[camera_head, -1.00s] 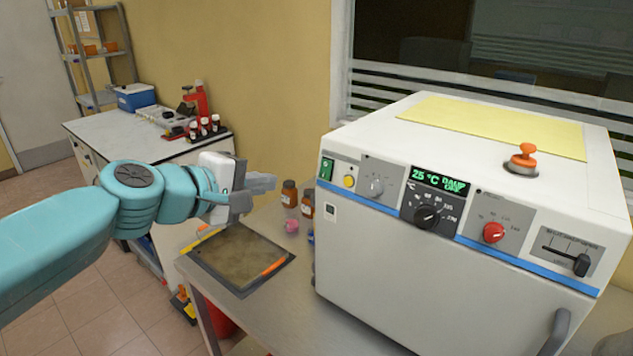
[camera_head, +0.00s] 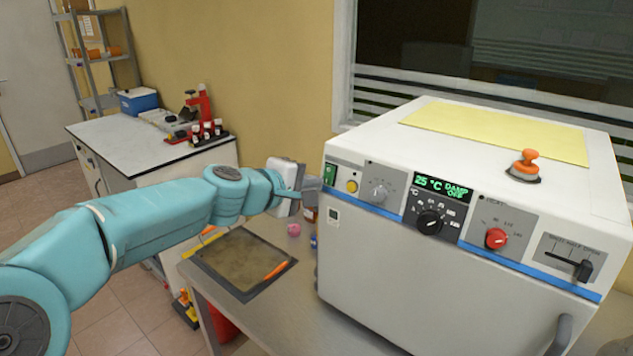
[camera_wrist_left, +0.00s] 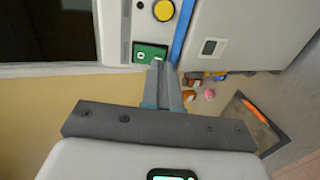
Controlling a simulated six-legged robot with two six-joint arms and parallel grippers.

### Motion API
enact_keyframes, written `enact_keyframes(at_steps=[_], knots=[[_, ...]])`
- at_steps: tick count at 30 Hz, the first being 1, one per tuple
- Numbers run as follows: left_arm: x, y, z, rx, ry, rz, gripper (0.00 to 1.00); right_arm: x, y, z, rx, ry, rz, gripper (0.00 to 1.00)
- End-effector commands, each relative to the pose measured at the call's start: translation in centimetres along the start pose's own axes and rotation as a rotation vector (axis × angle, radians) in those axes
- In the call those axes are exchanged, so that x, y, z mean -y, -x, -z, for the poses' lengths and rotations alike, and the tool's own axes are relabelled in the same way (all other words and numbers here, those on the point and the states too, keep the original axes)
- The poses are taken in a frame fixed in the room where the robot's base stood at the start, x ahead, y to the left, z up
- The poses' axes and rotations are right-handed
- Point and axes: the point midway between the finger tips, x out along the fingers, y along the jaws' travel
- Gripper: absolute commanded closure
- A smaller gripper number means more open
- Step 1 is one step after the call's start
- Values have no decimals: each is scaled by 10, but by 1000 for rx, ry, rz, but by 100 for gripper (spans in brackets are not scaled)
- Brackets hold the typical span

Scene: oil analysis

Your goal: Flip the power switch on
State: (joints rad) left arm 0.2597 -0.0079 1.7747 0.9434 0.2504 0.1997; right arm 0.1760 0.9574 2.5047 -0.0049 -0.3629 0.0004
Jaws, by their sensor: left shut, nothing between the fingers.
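The power switch is a green rocker (camera_head: 330,172) at the left end of the white machine's (camera_head: 420,285) front panel, beside a yellow button (camera_head: 352,187). It also shows in the left wrist view as a green plate (camera_wrist_left: 150,52) with a white mark. My left gripper (camera_head: 314,187) is shut and empty, its fingertips close to the switch's lower left. In the left wrist view the closed fingers (camera_wrist_left: 157,66) point at the switch's edge and cover a small part of it. I cannot tell whether they touch. My right gripper is not in view.
The panel also has a display (camera_head: 442,187), knobs, a red dial (camera_head: 496,239) and a slider (camera_head: 582,270). A framed dark mat (camera_head: 240,262) lies on the table left of the machine, with a pink object (camera_head: 293,229) nearby. A side bench (camera_head: 120,140) stands behind my arm.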

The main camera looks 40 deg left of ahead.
Motion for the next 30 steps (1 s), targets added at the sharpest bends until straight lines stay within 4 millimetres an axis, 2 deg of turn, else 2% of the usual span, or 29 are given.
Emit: enact_keyframes(at_steps=[3,7,19,30], knots=[[0,-14,0,2,0,1,100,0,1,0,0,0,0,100],[0,-20,0,1,0,-1,100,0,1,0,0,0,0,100],[4,-26,0,2,-1,0,100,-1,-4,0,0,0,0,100],[-3,-23,0,1,0,0,100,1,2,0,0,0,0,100]])
